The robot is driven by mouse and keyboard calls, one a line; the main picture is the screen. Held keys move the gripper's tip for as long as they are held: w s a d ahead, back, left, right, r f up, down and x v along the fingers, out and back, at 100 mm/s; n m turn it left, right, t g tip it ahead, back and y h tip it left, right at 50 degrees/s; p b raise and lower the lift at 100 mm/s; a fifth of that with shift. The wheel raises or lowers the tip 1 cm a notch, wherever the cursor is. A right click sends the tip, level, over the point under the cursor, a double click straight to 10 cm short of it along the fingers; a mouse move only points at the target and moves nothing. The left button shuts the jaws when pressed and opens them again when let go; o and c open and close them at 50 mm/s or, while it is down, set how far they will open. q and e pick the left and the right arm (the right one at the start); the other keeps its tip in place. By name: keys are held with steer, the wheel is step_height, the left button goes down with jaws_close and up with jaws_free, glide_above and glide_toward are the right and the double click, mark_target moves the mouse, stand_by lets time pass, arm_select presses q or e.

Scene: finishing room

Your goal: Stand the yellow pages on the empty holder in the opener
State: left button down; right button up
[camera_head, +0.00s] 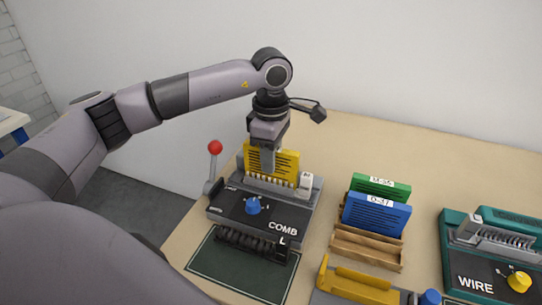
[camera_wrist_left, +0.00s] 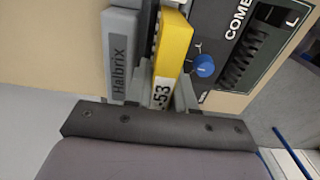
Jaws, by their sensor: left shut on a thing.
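The yellow pages (camera_head: 287,160) stand upright at the row of comb teeth on the opener, the dark machine marked COMB (camera_head: 240,206). My left gripper (camera_head: 267,165) is shut on them from above. In the left wrist view, the yellow pages (camera_wrist_left: 174,42) sit between the fingers, with a white label ending in 53. The opener shows there too, with its grey Halbrix body (camera_wrist_left: 120,45) on one side and its dark COMB plate (camera_wrist_left: 212,22) on the other. Whether the pages' lower edge rests on the holder cannot be told. My right gripper is out of view.
A wooden rack (camera_head: 366,251) right of the opener holds blue pages (camera_head: 376,214) and green pages (camera_head: 381,187). A yellow-edged jig (camera_head: 358,286) lies in front. A green WIRE machine (camera_head: 480,289) stands at the right. A red-knobbed lever (camera_head: 215,148) rises left of the opener. The table's back is clear.

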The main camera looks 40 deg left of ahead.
arm_select(q)
steer(key=shift+f+b, duration=0.5)
steer(key=shift+f, duration=0.1)
stand_by(0.5)
steer(key=c, duration=1.2)
jaws_free()
steer(key=shift+c, duration=0.2)
steer(key=shift+r+p, duration=3)
steer(key=shift+r, duration=2.55)
